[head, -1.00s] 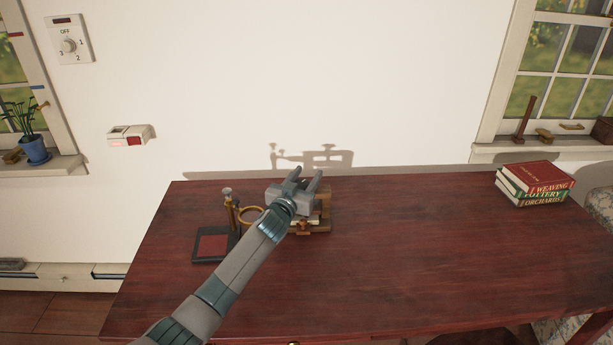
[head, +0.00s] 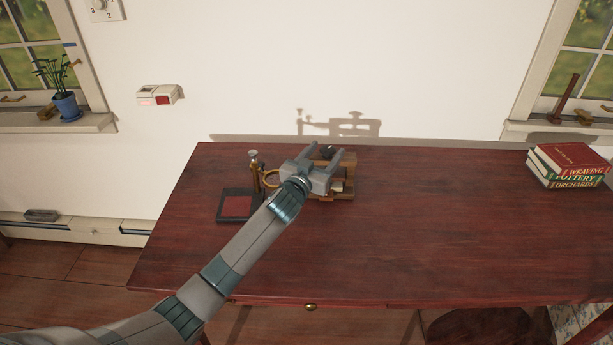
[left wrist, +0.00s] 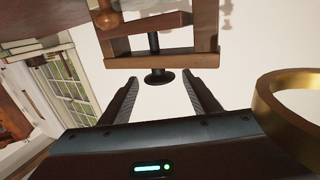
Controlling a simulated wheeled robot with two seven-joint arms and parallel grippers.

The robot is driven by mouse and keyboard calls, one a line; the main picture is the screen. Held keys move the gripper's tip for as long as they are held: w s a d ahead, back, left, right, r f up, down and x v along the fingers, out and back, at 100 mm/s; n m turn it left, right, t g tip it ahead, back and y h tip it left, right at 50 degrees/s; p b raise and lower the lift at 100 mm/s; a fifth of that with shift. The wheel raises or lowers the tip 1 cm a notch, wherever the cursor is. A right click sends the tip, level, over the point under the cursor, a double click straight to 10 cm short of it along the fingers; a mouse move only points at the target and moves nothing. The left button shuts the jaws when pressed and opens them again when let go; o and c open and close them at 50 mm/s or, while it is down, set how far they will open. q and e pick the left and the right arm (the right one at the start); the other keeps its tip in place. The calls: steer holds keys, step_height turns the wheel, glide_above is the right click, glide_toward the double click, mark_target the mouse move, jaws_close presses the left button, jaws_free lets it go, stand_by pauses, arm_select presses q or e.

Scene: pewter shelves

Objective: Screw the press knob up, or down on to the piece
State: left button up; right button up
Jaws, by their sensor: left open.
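The wooden press (head: 346,172) stands near the back of the dark red table, partly hidden by my left gripper. Its dark round press knob (head: 327,152) shows between my left gripper's fingers (head: 327,149). In the left wrist view the black knob (left wrist: 158,77) sits at the end of a black screw shaft through the wooden frame (left wrist: 165,58). My left fingers (left wrist: 162,92) are open, one on each side of the knob near their tips, with gaps to it. The piece under the press is not clear. My right gripper is not in view.
A brass ring (left wrist: 275,100) on a stand is close beside my left gripper; in the head view the ring (head: 270,178) is left of the press. A dark pad (head: 236,206) lies left. Books (head: 568,166) are stacked far right. The table's middle is clear.

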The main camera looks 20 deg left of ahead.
arm_select(q)
steer(key=s+a, duration=0.1)
steer(key=s, duration=1)
steer(key=shift+s+a+b, duration=0.25)
steer(key=shift+a+b, duration=0.15)
steer(key=shift+b, duration=0.05)
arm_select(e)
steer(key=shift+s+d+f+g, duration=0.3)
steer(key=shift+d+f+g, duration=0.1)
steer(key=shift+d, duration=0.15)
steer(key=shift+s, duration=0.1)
